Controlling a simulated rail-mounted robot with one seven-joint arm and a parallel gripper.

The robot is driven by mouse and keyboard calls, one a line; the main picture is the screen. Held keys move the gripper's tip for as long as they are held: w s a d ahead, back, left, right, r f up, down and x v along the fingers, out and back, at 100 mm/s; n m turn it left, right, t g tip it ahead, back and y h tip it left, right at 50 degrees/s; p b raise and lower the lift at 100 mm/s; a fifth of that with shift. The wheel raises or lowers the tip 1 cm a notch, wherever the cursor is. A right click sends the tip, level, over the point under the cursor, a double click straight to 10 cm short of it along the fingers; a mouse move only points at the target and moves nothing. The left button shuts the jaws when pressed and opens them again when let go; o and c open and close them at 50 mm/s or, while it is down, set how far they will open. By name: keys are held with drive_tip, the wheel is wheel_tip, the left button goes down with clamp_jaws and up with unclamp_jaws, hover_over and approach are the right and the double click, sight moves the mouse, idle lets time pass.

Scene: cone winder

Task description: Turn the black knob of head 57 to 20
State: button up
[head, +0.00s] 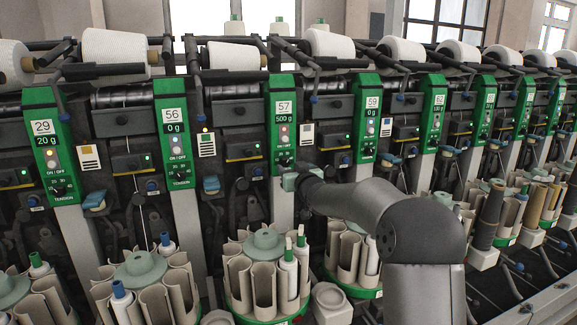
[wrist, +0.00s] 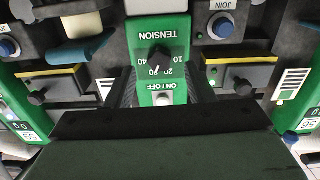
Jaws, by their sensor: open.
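The black knob (head: 284,162) of head 57 is low on the green panel (head: 283,110) marked 57, whose display reads 500 g. In the upside-down wrist view, the knob (wrist: 159,58) sits between the word TENSION and the 10 to 40 scale. Its white mark points down and slightly left in that picture, seemingly on the 30 side; the exact reading is unclear. My gripper (head: 290,180) is just below the knob in the head view, apparently apart from it. It is open and empty; its fingertips are not clear. Its dark body (wrist: 160,150) fills the lower wrist view.
The ON/OFF button (wrist: 163,98) is close to the knob. Panels 56 (head: 172,130) and 59 (head: 367,115) flank head 57, with blue-capped levers (head: 211,185) between panels. A round holder (head: 264,242) with bobbins stands below. White cones (head: 234,55) sit above.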

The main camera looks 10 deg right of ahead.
sight(285, 162)
drive_tip(key=shift+w+a, duration=0.15)
drive_tip(key=shift+w, duration=0.55)
drive_tip(key=shift+w+a, duration=0.1)
drive_tip(key=shift+w, duration=0.6)
drive_tip(key=c, duration=1)
drive_tip(key=n+b, duration=0.2)
drive_tip(key=n, duration=0.1)
drive_tip(key=shift+f+n+b, duration=0.15)
drive_tip(key=shift+n+b, duration=0.25)
drive_tip(key=n+b, duration=0.2)
drive_tip(key=n, duration=0.3)
drive_tip(key=shift+n, duration=0.4)
drive_tip(key=shift+r+b, duration=0.2)
drive_tip(key=shift+b, duration=0.1)
